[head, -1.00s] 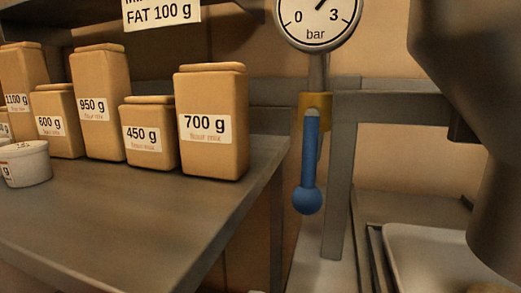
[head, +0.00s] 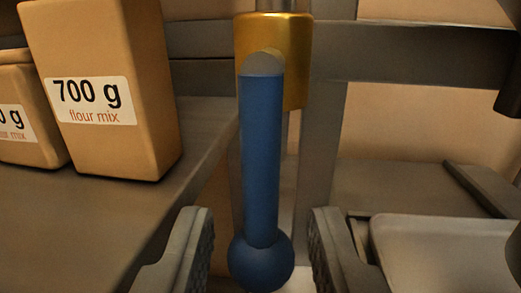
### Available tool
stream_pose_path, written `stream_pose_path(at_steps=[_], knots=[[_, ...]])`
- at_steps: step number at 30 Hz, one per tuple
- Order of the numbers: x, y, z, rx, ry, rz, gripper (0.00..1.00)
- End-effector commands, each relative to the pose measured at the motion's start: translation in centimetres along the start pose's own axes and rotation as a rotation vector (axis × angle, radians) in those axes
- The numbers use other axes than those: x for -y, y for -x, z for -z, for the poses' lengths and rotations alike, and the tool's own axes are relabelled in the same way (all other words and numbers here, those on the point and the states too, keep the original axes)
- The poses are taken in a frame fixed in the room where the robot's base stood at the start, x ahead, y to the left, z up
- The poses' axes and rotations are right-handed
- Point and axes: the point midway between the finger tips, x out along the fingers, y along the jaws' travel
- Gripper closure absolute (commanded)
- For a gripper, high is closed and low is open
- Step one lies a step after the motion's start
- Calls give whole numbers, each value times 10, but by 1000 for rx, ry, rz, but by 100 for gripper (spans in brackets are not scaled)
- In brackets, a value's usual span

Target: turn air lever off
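The air lever (head: 260,160) is a blue rod with a round ball knob (head: 262,262) at its lower end. It hangs straight down from a brass valve body (head: 288,60) on a vertical pipe. My gripper (head: 262,225) is open, with one finger on each side of the knob. Gaps show between the fingers and the knob, so neither finger visibly touches it. The pressure gauge is out of view now.
A 700 g flour mix bag (head: 105,90) stands on the metal table (head: 95,225) at left, with another bag (head: 28,115) beside it. A grey frame post and crossbar (head: 430,55) stand behind the lever. A pale tray (head: 445,250) lies at lower right.

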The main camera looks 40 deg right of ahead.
Motion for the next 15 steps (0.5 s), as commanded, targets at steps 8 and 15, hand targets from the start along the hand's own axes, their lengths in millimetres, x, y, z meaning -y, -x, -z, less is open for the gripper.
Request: stream_pose_path(at_steps=[8,15], knots=[[0,-30,0,0,0,-1,67],[0,-34,0,0,0,1,67]])
